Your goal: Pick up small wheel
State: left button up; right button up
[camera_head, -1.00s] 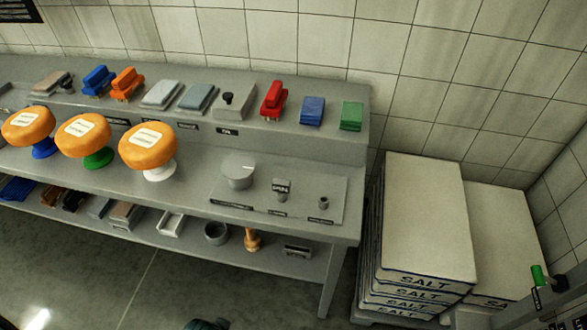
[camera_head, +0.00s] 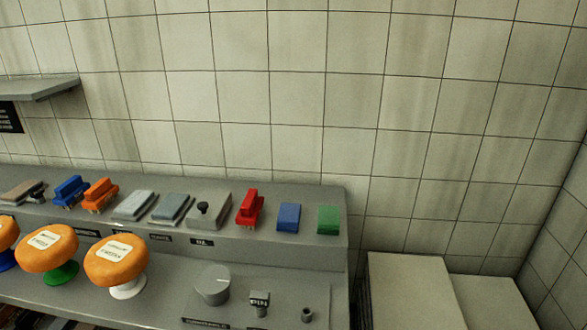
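Several orange cheese wheels with white labels stand on coloured pedestals at the left of the bench. One wheel (camera_head: 116,261) rests on a white pedestal (camera_head: 128,291), and another wheel (camera_head: 47,249) rests on a green pedestal (camera_head: 62,274). A third wheel (camera_head: 5,234) on a blue pedestal is cut off by the left edge. The two wheels in full view look much alike in size, so I cannot tell which is the small one. Neither of my grippers is in view.
The raised back shelf holds blue (camera_head: 71,190), orange (camera_head: 99,195) and red (camera_head: 249,208) brushes, grey pads, and blue (camera_head: 288,217) and green (camera_head: 328,219) blocks. A grey plate with a round knob (camera_head: 212,284) lies right of the wheels.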

aim_at(116, 259)
jog(key=u, duration=1.3)
